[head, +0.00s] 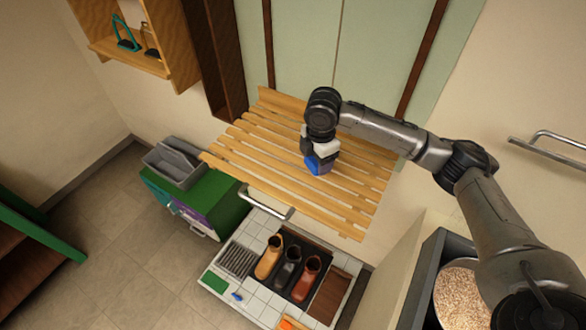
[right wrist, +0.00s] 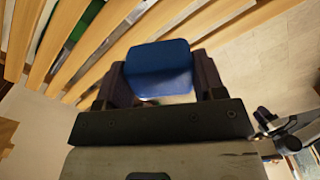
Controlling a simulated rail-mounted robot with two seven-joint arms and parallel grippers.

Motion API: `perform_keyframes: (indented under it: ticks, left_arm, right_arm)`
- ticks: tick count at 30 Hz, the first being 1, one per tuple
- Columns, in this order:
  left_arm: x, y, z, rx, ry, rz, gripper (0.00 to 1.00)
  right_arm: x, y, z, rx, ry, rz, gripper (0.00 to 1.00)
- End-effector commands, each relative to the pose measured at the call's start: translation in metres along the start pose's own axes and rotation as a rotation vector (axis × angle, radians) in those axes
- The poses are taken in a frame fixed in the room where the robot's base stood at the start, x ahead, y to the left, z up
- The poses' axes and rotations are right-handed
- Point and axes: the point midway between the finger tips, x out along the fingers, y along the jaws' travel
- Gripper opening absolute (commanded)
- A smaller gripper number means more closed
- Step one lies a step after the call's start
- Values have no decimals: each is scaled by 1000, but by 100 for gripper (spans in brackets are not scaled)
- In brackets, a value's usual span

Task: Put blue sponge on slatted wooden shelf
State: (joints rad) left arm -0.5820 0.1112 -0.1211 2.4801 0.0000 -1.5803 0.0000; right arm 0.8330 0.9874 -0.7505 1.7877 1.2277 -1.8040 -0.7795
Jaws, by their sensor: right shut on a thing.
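The blue sponge (head: 319,165) is held between the fingers of my right gripper (head: 319,156), over the slatted wooden shelf (head: 240,150). In the right wrist view the blue sponge (right wrist: 160,68) sits between the two dark fingers of my right gripper (right wrist: 165,85), which is shut on it. The shelf's slats (right wrist: 75,60) show beyond it at the upper left. I cannot tell whether the sponge touches the slats. No other item shows on the shelf. My left gripper is not in view.
Below the shelf a tiled top (head: 265,233) bears several boots (head: 289,268) on a dark tray. A grey caddy (head: 175,163) stands on a green cabinet (head: 215,205) at left. A bin of grain-like material (head: 462,295) stands lower right.

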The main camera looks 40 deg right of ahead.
Motion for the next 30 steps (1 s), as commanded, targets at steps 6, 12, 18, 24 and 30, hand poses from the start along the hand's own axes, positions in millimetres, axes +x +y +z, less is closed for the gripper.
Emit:
perform_keyframes:
  ticks: [6,12,18,24,30]
  left_arm:
    - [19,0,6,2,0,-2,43]
    - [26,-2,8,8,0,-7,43]
    - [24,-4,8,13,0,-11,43]
    - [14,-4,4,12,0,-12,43]
    - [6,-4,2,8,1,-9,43]
  right_arm:
    - [-18,24,38,-284,1,2,44]
    - [-32,33,58,-446,0,0,44]
    - [-32,39,55,-513,2,-3,44]
    - [-11,54,19,-522,3,-5,44]
    - [13,69,-16,-520,3,-4,44]
